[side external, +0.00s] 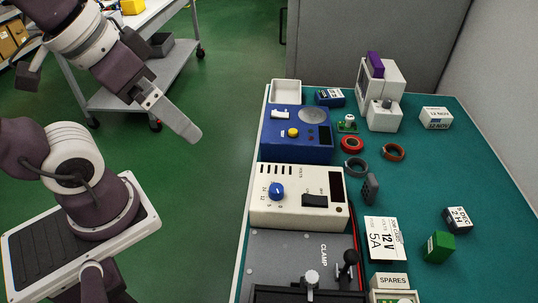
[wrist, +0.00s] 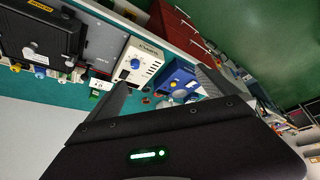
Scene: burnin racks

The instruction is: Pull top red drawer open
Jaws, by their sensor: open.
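Red drawer fronts (wrist: 170,24) show at the top middle of the wrist view, below the bench edge, with small pale handle-like marks. They look shut, though the picture is tilted and the fronts are small, so I cannot clearly separate the top drawer from the others. The drawers do not show in the side external view. My gripper (wrist: 162,77) is open and empty, its two dark fingers spread wide in the wrist view. In the side external view my gripper (side external: 186,128) hangs over the green floor, left of the bench and apart from it.
The bench's green mat (side external: 420,180) holds a blue box (side external: 285,148), a cream power supply (side external: 275,212) and a grey clamp plate (side external: 275,252), all near its left edge. A grey cart (side external: 170,72) stands at the back left. The floor (side external: 215,200) beside the bench is clear.

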